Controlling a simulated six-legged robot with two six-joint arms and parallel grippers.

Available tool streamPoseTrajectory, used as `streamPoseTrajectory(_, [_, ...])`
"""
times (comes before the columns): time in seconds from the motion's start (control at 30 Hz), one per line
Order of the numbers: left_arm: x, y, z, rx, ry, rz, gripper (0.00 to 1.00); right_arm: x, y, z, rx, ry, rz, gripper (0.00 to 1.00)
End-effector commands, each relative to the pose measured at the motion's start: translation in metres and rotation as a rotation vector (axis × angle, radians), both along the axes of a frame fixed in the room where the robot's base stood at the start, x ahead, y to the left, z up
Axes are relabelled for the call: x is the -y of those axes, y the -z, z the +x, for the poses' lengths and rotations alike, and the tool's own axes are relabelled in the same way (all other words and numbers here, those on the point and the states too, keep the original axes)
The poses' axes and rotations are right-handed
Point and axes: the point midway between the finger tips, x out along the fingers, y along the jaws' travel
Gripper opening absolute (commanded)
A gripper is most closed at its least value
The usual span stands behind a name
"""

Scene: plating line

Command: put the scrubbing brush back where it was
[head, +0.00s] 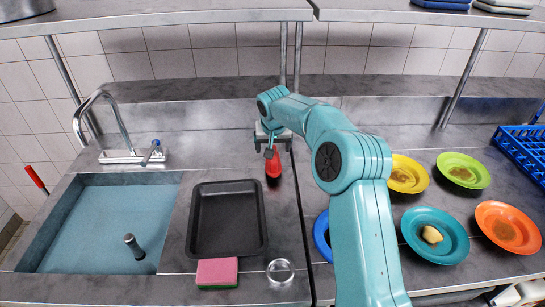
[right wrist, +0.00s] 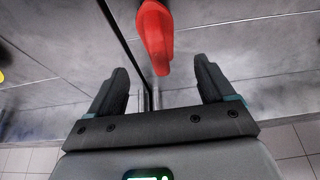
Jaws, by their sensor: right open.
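My right gripper (head: 268,146) is over the counter at the near-back of the red object. Its two dark fingers (right wrist: 160,82) are spread apart with nothing between them. My left gripper is not in view.
A black tray (head: 195,222), a pink-and-green sponge (head: 217,272) and a clear round dish (head: 280,271) sit left of my arm. The sink (head: 65,240) is further left, with a tap (head: 125,155). Several coloured plates (head: 462,170) and a blue rack (head: 525,150) fill the right.

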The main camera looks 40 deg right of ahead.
Motion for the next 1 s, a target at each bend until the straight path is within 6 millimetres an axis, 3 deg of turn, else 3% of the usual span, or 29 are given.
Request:
streamPoseTrajectory(0.13, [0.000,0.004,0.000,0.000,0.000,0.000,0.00,-0.006,-0.022,-0.007,0.001,0.000,0.000,0.82])
streamPoseTrajectory(0.3, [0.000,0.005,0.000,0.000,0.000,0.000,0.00,-0.009,-0.032,-0.010,0.000,0.000,0.001,0.82])
streamPoseTrajectory(1.0, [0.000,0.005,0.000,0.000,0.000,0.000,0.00,-0.009,-0.032,-0.011,-0.001,0.000,0.001,0.82])
